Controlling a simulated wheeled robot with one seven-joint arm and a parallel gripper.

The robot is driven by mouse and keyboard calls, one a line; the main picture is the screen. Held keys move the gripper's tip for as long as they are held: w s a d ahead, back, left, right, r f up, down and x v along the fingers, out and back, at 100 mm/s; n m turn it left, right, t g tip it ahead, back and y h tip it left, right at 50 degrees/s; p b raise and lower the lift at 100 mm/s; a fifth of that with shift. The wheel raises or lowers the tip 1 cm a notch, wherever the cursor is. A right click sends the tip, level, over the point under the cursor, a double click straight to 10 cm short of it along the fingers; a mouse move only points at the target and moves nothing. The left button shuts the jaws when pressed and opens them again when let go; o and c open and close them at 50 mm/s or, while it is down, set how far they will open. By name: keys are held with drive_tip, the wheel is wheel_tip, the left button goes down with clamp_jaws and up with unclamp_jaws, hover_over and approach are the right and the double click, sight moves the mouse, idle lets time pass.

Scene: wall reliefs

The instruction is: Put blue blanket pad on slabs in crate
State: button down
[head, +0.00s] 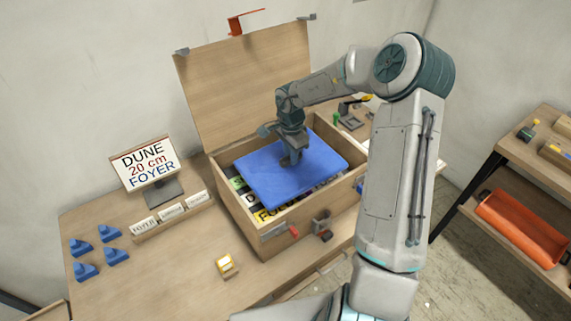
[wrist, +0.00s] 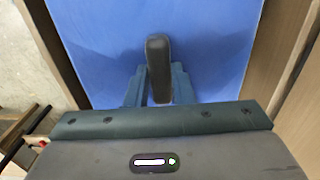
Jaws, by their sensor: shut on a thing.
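The blue blanket pad (head: 278,178) is in the head view, held over the open wooden crate (head: 243,212) and covering most of its opening. The slabs (head: 267,213) show only as a strip of labelled edges inside the crate below the pad; the rest are hidden. My gripper (head: 291,158) points down and is shut on a grip at the pad's middle. In the wrist view the fingers close on a dark upright handle (wrist: 158,68) on the blue pad (wrist: 215,45). I cannot tell whether the pad touches the slabs.
The crate's lid (head: 243,75) stands open at the back. An orange bin (head: 525,232) sits on the right shelf.

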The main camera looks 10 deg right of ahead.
sight(286, 166)
drive_tip(key=shift+a+f, duration=0.4)
drive_tip(key=shift+a, duration=0.4)
wheel_tip(286, 166, down, 4)
drive_tip(key=shift+f+p, duration=0.1)
drive_tip(key=shift+p, duration=0.3)
drive_tip(key=c, duration=1.3)
unclamp_jaws()
drive_tip(key=shift+f, duration=0.1)
drive_tip(key=shift+o, duration=0.2)
